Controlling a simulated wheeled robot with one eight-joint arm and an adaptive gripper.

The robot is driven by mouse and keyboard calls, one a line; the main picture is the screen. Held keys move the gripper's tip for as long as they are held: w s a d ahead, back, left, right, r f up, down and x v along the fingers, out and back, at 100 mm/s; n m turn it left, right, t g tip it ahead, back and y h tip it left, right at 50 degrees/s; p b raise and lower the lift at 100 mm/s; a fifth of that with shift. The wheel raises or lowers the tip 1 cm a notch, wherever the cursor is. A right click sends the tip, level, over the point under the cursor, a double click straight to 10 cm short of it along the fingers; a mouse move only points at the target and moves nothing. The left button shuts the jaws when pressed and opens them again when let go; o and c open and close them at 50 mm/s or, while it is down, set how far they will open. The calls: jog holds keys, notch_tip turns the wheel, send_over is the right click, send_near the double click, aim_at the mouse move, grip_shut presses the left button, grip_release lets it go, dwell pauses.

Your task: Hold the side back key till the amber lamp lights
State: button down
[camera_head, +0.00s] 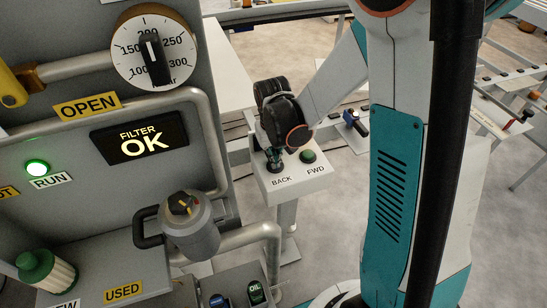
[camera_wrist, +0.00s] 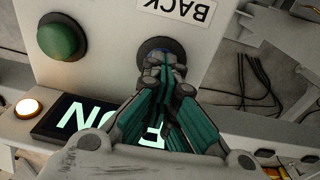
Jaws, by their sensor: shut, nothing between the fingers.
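The BACK key (camera_wrist: 147,47) is a round blue button in a dark ring, beside its BACK label, on a white control box (camera_head: 265,187). My gripper (camera_wrist: 162,62) is shut and empty. Its fingertips are at the key and appear to touch it, covering most of it; I cannot tell how far it is pressed. In the head view my gripper (camera_head: 275,158) comes down over the key's spot. The amber lamp (camera_wrist: 27,107) glows with a bright centre at the left of the wrist view. The head view does not show this lamp.
A green FWD button (camera_head: 308,156) sits to the right of BACK; it also shows in the wrist view (camera_wrist: 62,38). A lit display (camera_wrist: 70,118) is partly hidden by my gripper. A grey machine panel (camera_head: 75,90) with a gauge and green RUN lamp stands left.

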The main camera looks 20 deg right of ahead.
notch_tip(320, 180, up, 14)
jog(key=s+p, duration=0.1)
jog(key=p, duration=0.5)
jog(key=shift+a, duration=0.25)
jog(key=shift+f, duration=0.1)
jog(key=shift+s, duration=0.1)
jog(key=s+r+t, duration=0.6)
jog(key=s+r, duration=0.6)
jog(key=s, duration=0.4)
jog(key=shift+r, duration=0.3)
dwell(1.6)
